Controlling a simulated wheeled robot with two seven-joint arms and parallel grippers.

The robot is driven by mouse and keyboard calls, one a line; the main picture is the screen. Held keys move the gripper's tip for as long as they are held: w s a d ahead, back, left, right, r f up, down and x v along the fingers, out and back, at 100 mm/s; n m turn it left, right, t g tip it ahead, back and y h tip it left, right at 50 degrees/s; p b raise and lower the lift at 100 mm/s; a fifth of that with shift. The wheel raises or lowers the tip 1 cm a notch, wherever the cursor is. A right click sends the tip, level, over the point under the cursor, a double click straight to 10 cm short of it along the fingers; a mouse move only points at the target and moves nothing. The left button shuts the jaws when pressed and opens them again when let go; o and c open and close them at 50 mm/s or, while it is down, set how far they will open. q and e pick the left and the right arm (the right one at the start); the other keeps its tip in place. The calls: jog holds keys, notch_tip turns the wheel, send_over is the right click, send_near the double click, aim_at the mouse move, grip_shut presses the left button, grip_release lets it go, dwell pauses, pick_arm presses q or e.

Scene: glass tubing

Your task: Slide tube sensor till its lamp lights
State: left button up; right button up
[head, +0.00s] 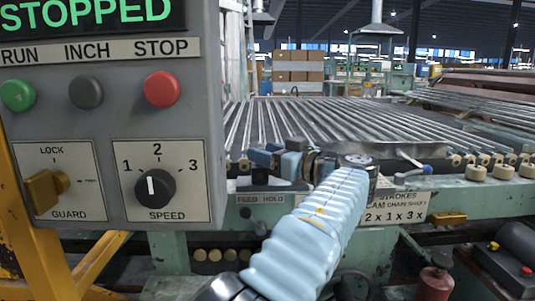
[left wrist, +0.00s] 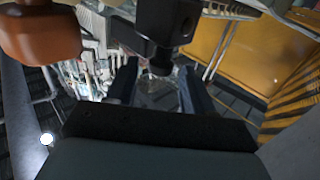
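My left arm, in a light blue ribbed sleeve, rises from the bottom of the head view and bends left at the wrist. My left gripper (head: 262,163) is at the machine's front edge, pointing left. In the left wrist view its two dark fingers (left wrist: 160,88) stand apart. A black block with a rounded knob (left wrist: 160,66) shows near and between the fingertips, with gaps on both sides. It may be the tube sensor, but I cannot tell. No lit sensor lamp can be made out; the wrist hides part of this area. My right gripper is out of view.
A grey control panel (head: 110,130) reading STOPPED fills the left, close to the gripper. Rows of glass tubes (head: 310,120) lie behind the front rail. A yellow striped panel (left wrist: 265,60) shows in the left wrist view.

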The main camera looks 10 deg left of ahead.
pick_arm(q)
jog(key=b+v, duration=0.1)
jog(key=v, duration=1.3)
